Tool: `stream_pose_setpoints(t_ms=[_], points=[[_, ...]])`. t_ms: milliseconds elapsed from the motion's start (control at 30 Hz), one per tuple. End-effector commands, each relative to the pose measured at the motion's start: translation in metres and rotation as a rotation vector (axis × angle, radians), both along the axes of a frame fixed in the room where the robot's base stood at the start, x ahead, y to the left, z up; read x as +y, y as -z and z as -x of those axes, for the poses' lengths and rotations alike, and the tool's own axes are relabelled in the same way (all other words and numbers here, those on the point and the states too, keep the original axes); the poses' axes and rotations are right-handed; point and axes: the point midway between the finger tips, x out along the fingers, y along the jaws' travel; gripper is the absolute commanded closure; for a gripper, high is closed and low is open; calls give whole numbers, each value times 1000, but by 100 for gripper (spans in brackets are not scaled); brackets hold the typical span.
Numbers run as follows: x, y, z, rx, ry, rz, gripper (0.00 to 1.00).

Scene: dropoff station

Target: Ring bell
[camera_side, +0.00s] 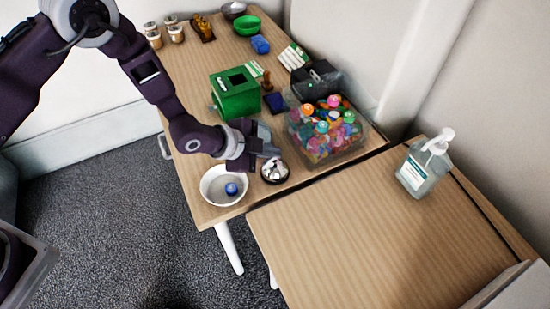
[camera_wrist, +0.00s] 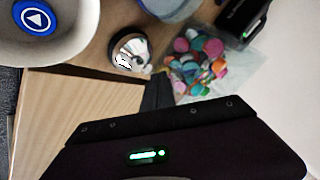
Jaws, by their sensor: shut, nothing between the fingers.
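The bell (camera_side: 275,170) is a silver dome on a dark base. It stands on the wooden table near its front edge, right of the white bowl. My gripper (camera_side: 266,150) is shut and empty, just above and behind the bell in the side view. In the wrist view the bell (camera_wrist: 131,52) shows whole, up and left of my dark fingertips (camera_wrist: 158,88). I see no clear contact between fingers and bell, and the exact gap is hard to tell.
A white bowl (camera_side: 217,199) with a blue round item (camera_side: 231,188) stands left of the bell. A clear bin (camera_side: 350,153) of colourful pieces stands close on the right. A green box (camera_side: 235,95) is behind my gripper. A sanitizer bottle (camera_side: 415,174) stands on the second table.

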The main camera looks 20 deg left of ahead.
Motion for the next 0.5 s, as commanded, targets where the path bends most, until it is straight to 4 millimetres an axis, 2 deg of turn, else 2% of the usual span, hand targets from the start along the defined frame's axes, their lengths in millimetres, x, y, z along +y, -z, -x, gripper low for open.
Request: stream_pose_setpoints(t_ms=[333, 500], points=[[0, -4, 0, 0, 1, 1, 100], [0, -20, 0, -3, 1, 1, 100]])
